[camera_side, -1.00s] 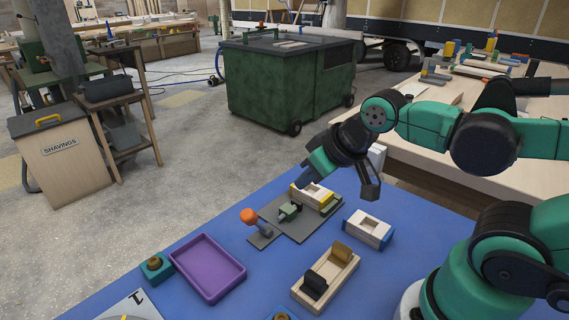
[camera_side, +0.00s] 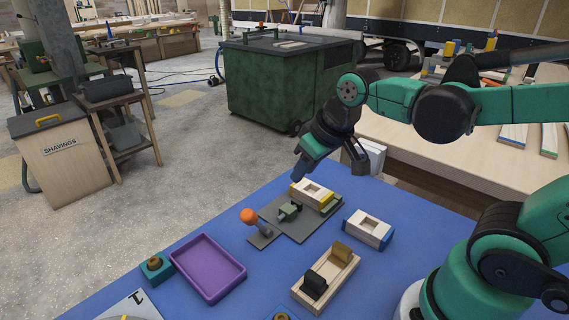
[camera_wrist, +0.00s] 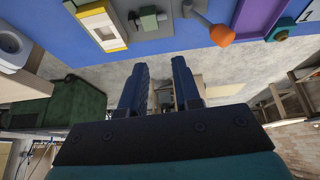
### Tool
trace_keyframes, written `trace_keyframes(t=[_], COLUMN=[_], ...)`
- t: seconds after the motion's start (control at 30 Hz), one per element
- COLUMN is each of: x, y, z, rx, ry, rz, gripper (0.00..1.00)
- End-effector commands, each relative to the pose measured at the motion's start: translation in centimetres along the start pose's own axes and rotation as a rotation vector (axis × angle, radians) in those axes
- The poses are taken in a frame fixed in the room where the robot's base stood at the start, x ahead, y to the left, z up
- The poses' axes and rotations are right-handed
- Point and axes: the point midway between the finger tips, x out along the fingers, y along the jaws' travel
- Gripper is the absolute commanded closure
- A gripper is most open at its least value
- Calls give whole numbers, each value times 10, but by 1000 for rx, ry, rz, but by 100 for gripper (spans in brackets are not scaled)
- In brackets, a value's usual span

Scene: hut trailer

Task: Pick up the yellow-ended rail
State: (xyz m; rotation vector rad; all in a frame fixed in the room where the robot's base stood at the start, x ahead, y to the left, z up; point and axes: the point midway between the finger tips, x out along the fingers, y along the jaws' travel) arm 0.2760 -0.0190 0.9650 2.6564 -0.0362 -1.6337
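The yellow-ended rail (camera_side: 312,190) is a pale wooden block with a recess in its top and yellow at its end. It lies at the far end of the grey board (camera_side: 298,228), beside a green clamp piece (camera_side: 289,211). In the wrist view the rail (camera_wrist: 98,20) shows at the upper left. My gripper (camera_side: 329,168) is in the air above and beyond the rail, apart from it. Its two dark fingers also show in the wrist view (camera_wrist: 160,72), spread with a clear gap and nothing between them.
A blue-ended rail (camera_side: 368,228) lies to the right. A wooden holder (camera_side: 325,279) with a black and a brown piece stands in front. An orange-knobbed lever (camera_side: 250,217) sticks up left of the board. A purple tray (camera_side: 207,267) lies at left. Blue mat is bare between them.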

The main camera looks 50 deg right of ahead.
Motion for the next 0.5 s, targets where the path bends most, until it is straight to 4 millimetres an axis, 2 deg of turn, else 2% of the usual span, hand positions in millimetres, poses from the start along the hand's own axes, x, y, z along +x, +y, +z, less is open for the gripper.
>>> trace_keyframes(t=[0.03, 0.2, 0.5], x=[5, 31, 75], y=[8, 35, 71], z=[-7, -20, -20], rx=[3, -1, 0], ry=[-47, -224, -438], rz=[8, 11, -24], gripper=[72, 72, 72])
